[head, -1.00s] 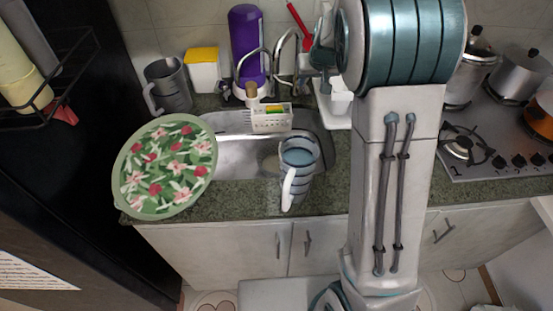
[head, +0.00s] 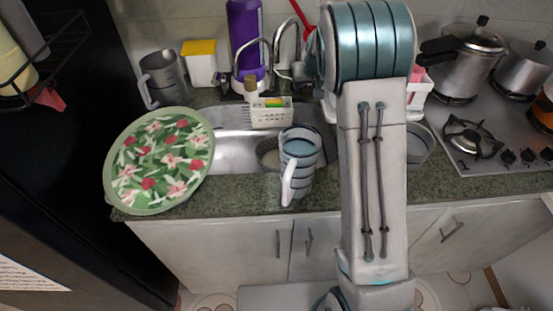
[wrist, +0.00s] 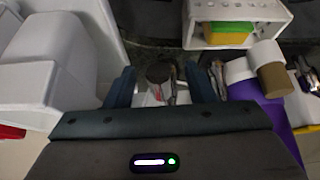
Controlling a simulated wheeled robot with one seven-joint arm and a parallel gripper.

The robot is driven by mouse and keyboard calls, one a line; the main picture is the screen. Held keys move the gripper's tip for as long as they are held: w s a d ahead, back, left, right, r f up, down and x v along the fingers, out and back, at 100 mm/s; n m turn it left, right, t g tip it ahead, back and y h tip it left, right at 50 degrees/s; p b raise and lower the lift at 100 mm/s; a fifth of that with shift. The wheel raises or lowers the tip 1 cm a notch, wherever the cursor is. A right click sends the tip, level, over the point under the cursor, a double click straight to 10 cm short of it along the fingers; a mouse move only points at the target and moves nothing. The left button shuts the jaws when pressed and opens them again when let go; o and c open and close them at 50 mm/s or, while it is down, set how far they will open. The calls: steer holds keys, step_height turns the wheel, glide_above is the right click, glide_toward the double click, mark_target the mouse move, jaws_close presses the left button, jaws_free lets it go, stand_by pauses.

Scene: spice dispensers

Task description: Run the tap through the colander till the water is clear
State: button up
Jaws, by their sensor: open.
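The sink (head: 232,158) is set in the green stone counter in the head view. Two curved metal taps (head: 278,45) stand behind it, beside a purple bottle (head: 245,40). A small round mesh-like thing (head: 267,154) shows in the sink, partly behind a striped jug (head: 300,155); I cannot tell whether it is the colander or the drain. No running water is visible. My gripper (wrist: 160,72) is open in the wrist view, with a dark round thing and a thin metal piece (wrist: 172,88) showing between its fingers, apparently beyond them.
A white sponge caddy (head: 258,118) stands at the sink's back edge. A floral green tray (head: 158,160) covers the left counter. A grey bowl (head: 420,142) sits right of my arm, next to the stove (head: 490,140) with its pots. A grey jug (head: 165,78) stands back left.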

steer(key=c, duration=0.8)
steer(key=shift+r, duration=0.1)
